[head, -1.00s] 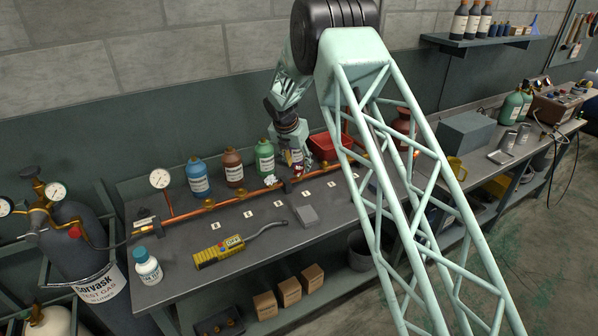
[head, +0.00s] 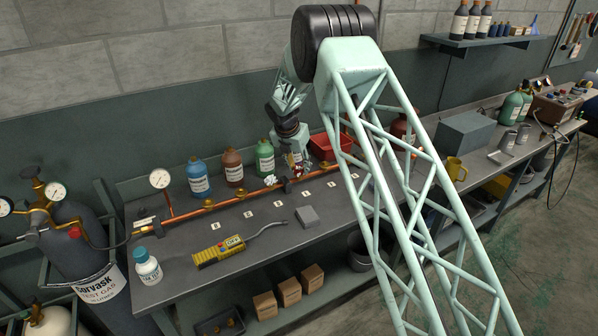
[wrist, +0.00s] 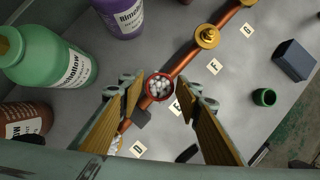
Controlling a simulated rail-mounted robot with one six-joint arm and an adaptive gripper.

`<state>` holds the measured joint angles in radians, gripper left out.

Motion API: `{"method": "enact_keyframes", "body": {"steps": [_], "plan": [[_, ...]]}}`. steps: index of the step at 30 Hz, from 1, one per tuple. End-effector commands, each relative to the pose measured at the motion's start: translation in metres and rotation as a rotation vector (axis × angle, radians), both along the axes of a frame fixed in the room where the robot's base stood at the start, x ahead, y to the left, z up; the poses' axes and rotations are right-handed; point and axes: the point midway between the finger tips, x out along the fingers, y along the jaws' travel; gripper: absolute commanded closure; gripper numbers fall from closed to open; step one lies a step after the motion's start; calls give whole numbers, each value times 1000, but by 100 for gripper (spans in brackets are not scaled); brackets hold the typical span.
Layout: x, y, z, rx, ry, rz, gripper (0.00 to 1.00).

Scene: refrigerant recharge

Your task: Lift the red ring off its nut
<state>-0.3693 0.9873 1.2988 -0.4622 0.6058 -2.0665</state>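The red ring (wrist: 149,94) sits in the wrist view around a nut on the copper pipe (wrist: 182,62), near a partly hidden letter label. The nut (wrist: 160,85) inside it is covered with white lumps that look like frost. My gripper (wrist: 158,81) is open, with one finger on the left of the ring and one on the right. Gaps show between the fingers and the ring; I cannot tell the height between them. In the head view my gripper (head: 298,168) is low over the pipe (head: 230,201), and the ring is too small to make out clearly.
Green (wrist: 45,57) and purple (wrist: 122,12) bottles stand behind the pipe. A brass fitting (wrist: 206,36) is further along it, and a dark clamp (wrist: 141,118) is close to the ring. A green cup (wrist: 265,97) and a dark box (wrist: 293,60) lie in front. A red bin (head: 326,147) is nearby.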

Motion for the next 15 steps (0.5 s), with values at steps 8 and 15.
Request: {"method": "enact_keyframes", "body": {"steps": [8,15], "plan": [[0,0,0,0,0,0,82],[0,0,1,0,0,0,82]]}}
